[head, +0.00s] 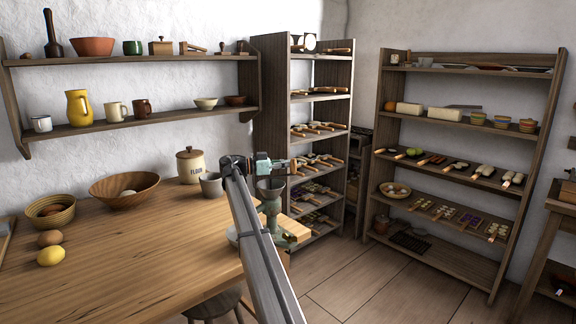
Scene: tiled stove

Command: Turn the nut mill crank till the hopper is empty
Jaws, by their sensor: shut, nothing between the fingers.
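The nut mill (271,209) is a grey-green metal body with a flared hopper (270,184) on top, at the right end of the wooden table. My arm crosses in front of its left side. I cannot make out the crank clearly, and the inside of the hopper does not show from here. My gripper (284,163) is small in the view, just above the hopper, pointing right. It is shut with nothing held. I cannot tell whether it touches the mill.
The table (140,262) holds a flour jar (190,166), a grey cup (211,186), a wooden bowl (124,187), a basket (50,211) and a lemon (51,256). A stool (212,303) stands below. Loaded shelves stand behind and right; floor between is clear.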

